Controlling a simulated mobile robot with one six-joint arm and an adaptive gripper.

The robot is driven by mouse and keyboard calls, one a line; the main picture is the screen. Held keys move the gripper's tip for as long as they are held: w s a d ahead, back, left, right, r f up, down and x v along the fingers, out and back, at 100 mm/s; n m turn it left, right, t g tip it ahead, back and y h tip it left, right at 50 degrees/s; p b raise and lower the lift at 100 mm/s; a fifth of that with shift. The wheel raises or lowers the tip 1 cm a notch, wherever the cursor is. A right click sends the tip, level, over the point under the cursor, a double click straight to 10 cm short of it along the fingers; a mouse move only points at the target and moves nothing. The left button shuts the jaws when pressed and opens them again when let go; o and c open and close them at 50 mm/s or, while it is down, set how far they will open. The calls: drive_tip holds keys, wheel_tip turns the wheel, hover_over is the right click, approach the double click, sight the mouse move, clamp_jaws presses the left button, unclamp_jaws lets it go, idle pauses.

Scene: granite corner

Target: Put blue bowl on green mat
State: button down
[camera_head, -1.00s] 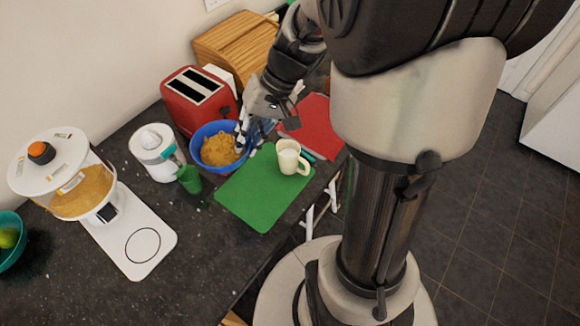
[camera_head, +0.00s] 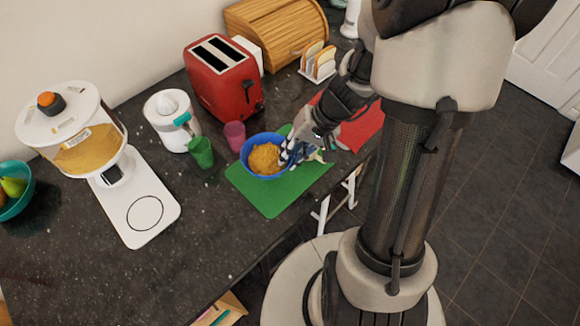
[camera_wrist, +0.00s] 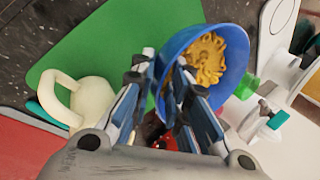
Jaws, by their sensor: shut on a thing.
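The blue bowl (camera_head: 247,168) holds yellow-orange food, and it also shows in the wrist view (camera_wrist: 232,78). My gripper (camera_head: 287,154) is shut on the bowl's right rim; in the wrist view its fingers (camera_wrist: 164,66) pinch the near side of the rim. In the head view the bowl overlaps the back part of the green mat (camera_head: 272,200). The mat also shows in the wrist view (camera_wrist: 95,42). I cannot tell whether the bowl touches the mat or hangs just above it.
A cream mug (camera_wrist: 92,103) stands near the mat's edge, mostly hidden in the head view. Green (camera_head: 201,152) and pink (camera_head: 234,136) cups, a juicer (camera_head: 172,118) and a red toaster (camera_head: 224,80) stand behind. A red item (camera_head: 362,128) lies right. The mat's front is clear.

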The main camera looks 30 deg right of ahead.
drive_tip(key=shift+f+b, duration=0.8)
drive_tip(key=shift+f, duration=1.45)
drive_tip(key=shift+f, duration=0.15)
drive_tip(key=c, duration=1.6)
unclamp_jaws()
drive_tip(key=shift+o, duration=0.2)
